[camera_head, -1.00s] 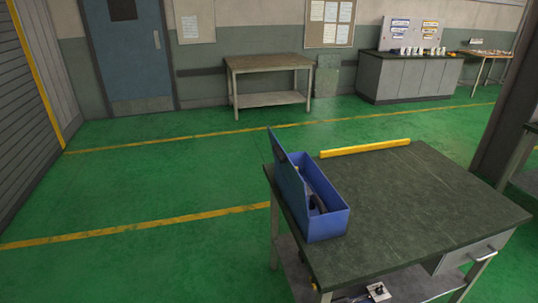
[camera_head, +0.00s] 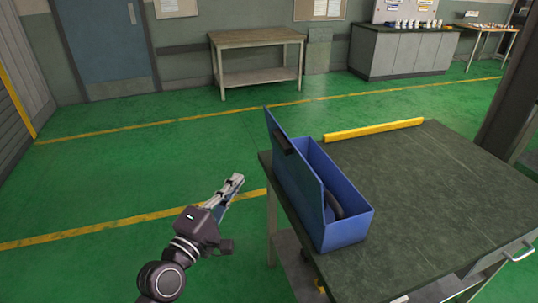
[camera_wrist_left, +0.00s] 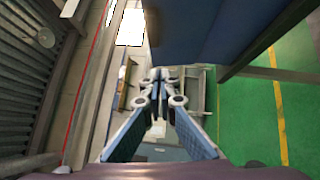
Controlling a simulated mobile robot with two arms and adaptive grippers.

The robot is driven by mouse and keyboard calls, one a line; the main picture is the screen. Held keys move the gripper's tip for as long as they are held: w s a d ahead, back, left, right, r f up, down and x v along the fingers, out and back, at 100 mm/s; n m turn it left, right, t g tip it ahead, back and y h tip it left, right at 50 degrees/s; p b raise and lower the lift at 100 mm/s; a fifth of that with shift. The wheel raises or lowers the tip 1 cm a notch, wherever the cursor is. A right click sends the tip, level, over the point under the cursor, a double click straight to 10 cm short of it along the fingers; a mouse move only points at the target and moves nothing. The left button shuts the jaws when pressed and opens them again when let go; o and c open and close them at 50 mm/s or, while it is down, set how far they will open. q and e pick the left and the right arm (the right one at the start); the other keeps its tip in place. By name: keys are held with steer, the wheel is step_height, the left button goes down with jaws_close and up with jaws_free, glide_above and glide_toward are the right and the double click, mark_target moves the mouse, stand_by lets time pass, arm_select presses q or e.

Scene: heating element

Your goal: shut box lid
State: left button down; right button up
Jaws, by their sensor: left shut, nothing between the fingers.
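The blue box (camera_head: 348,222) stands on the left end of the dark-topped workbench (camera_head: 430,200). Its lid (camera_head: 296,165) stands open and upright along the box's left side, leaning a little outward. A dark curved thing (camera_head: 334,203) lies inside the box; the rest of the inside is hidden by the lid. My left gripper (camera_head: 237,180) is shut and empty, left of the lid and apart from it, off the bench's left edge. In the left wrist view the shut fingers (camera_wrist_left: 160,75) show below a large dark blue surface, likely the lid or box. My right gripper is not in view.
A yellow bar (camera_head: 374,130) lies along the bench's far edge. The bench top right of the box is clear. Green floor is open to the left. A wooden table (camera_head: 257,40) and a grey cabinet (camera_head: 403,55) stand far back by the wall.

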mark_target(276, 139)
arm_select(q)
steer(key=x, duration=0.4)
steer(key=d+r+p+x, duration=0.1)
steer(key=x, duration=0.3)
steer(key=s+r+p+x, duration=0.1)
steer(key=x, duration=0.3)
steer(key=shift+d, duration=0.45)
steer(key=shift+w+d+p, duration=0.15)
steer(key=shift+d+p, duration=0.2)
steer(key=shift+d, duration=0.2)
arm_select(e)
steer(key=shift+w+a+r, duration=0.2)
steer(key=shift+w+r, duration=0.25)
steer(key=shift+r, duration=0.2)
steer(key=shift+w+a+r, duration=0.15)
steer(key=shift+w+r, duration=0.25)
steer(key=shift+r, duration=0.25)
